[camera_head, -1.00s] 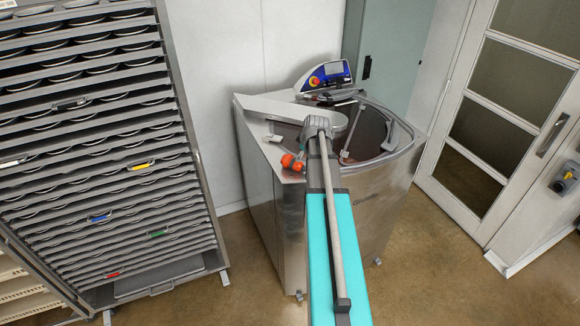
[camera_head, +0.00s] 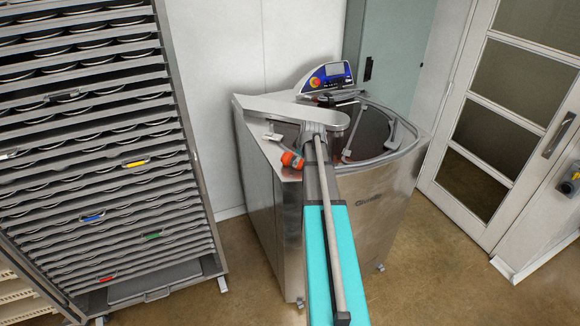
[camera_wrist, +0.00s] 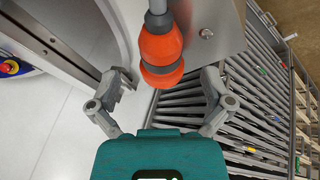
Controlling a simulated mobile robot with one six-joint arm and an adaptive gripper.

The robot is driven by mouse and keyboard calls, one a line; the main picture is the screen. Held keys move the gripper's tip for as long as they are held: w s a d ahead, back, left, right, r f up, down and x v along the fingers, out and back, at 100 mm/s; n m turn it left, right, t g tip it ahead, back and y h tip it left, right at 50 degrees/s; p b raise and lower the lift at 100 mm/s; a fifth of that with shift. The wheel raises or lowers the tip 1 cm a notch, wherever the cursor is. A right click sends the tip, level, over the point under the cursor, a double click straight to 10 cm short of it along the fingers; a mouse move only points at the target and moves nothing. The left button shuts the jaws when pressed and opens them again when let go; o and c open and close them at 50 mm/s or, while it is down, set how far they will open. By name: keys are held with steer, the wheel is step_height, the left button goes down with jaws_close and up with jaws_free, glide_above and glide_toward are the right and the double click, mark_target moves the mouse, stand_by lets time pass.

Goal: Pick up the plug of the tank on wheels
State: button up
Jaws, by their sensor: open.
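The plug (camera_wrist: 162,48) is orange with a ribbed collar and a rounded end, and sits on a grey rod at the top of the wrist view. In the head view it shows as a small orange piece (camera_head: 291,160) at the near left of the tank on wheels (camera_head: 385,215), partly covered by my arm. My gripper (camera_wrist: 168,82) is open in the wrist view, with one finger on each side of the plug's rounded end. Gaps show on both sides. How far the plug lies in depth from the fingertips I cannot tell. My arm largely hides the gripper in the head view.
A steel plate with a bolt (camera_wrist: 206,33) is close to the right finger. A tall tray rack (camera_head: 100,170) stands left of the tank. A control panel (camera_head: 327,77) and flat steel arm (camera_head: 275,110) sit on the tank top. Open floor lies at right front.

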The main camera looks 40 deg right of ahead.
stand_by(0.4)
steer(key=shift+b+x, duration=2.35)
steer(key=shift+x, duration=0.3)
steer(key=shift+d, duration=0.1)
steer(key=shift+s, duration=0.1)
steer(key=c, duration=1.1)
steer(key=shift+r, duration=0.1)
